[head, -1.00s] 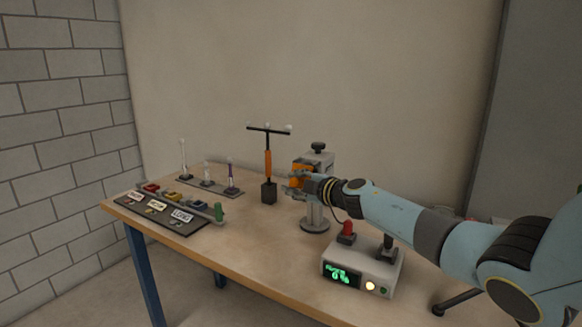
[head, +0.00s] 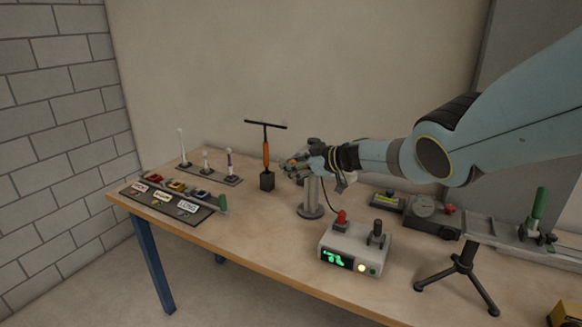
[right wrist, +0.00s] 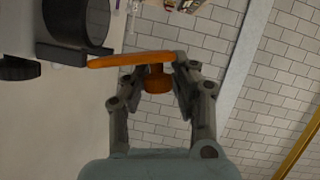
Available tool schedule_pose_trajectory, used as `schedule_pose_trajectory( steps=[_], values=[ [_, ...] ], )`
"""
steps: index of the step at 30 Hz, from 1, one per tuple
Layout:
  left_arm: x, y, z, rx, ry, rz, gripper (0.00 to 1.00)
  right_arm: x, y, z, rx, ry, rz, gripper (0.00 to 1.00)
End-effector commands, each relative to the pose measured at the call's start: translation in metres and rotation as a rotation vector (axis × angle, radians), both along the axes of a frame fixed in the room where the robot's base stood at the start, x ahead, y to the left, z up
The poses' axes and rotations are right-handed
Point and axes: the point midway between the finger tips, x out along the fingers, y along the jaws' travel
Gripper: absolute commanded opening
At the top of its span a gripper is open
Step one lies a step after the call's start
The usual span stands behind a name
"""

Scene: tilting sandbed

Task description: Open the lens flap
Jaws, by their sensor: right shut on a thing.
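The lens flap (right wrist: 118,61) is an orange plate, seen almost edge-on in the right wrist view. It reaches out sideways from the dark lens barrel (right wrist: 75,20), rather than lying across the barrel's end. A dark bracket (right wrist: 60,54) meets its left end. My right gripper (right wrist: 157,84) is shut on the flap's orange knob (right wrist: 157,77), with a finger on each side. In the head view my right gripper (head: 292,170) is at the device on a grey pedestal (head: 311,194). The hand and wrist hide most of the device there. My left gripper is not in view.
A dark weight with an orange-handled T-bar (head: 266,180) stands close left of my gripper. A white box with a green display (head: 352,250) is in front. A labelled panel (head: 170,199) lies left. A gauge block (head: 432,213) and a tripod (head: 463,272) are right.

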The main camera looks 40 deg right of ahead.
Motion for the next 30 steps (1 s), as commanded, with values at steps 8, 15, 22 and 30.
schedule_pose_trajectory(
  steps=[8,15,22,30],
  values=[
    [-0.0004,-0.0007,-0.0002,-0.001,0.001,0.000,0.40,0.0047,-0.0070,0.0130,0.060,0.013,-0.010,0.00],
    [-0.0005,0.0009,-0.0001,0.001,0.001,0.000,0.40,0.0047,-0.0082,0.0142,0.077,0.021,-0.011,0.00],
    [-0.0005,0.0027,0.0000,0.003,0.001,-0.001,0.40,0.0049,-0.0083,0.0146,0.077,0.020,-0.012,0.00],
    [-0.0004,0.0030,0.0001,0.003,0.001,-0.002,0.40,0.0046,-0.0075,0.0137,0.077,0.021,-0.010,0.43]
  ],
)
